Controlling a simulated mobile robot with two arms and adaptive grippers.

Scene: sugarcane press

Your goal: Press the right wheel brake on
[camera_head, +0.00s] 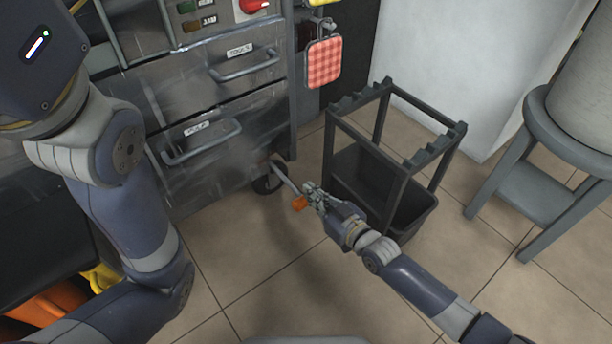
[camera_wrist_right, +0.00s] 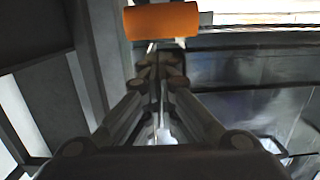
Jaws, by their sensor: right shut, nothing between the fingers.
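The press cabinet (camera_head: 215,130) stands at the upper left in the head view, with a dark wheel (camera_head: 267,184) under its right corner. A thin metal lever with an orange pedal (camera_head: 299,203) sticks out from beside this wheel. The orange pedal also shows in the right wrist view (camera_wrist_right: 160,20), just beyond the fingertips. My right gripper (camera_head: 311,190) is shut and empty, right beside the orange pedal; I cannot tell whether they touch. In the right wrist view its fingers (camera_wrist_right: 160,75) are together. My left gripper is not visible; only my left arm shows.
A dark rack with a bin (camera_head: 415,215) stands close to the right of my right gripper. A grey stool (camera_head: 530,180) is farther right. Two drawers with handles (camera_head: 245,65) face the front of the cabinet. A red checked cloth (camera_head: 324,63) hangs at its side. The tiled floor (camera_head: 270,270) in front is clear.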

